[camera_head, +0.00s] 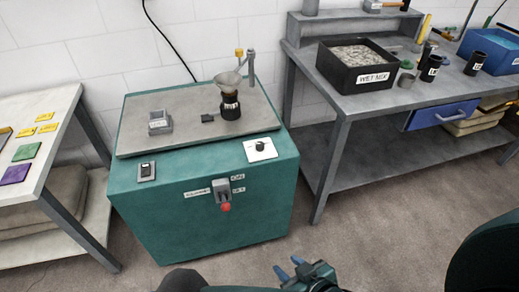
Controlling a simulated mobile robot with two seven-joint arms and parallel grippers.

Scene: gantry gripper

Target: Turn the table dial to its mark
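The dial (261,146) is a small black knob on a white plate. It sits on the right front of the top of a teal cabinet (150,225). The direction of its pointer and its mark are too small to read. My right gripper (289,267) is low at the bottom of the view, in front of the cabinet and well apart from the dial. Its two blue fingertips stand apart with nothing between them. My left gripper does not show.
The cabinet top also holds a black switch (146,171), a grey block (159,122) and a funnel stand (230,104). A lever with a red knob (225,207) juts from the cabinet front. A grey workbench (340,108) stands right, a pale table (58,105) left.

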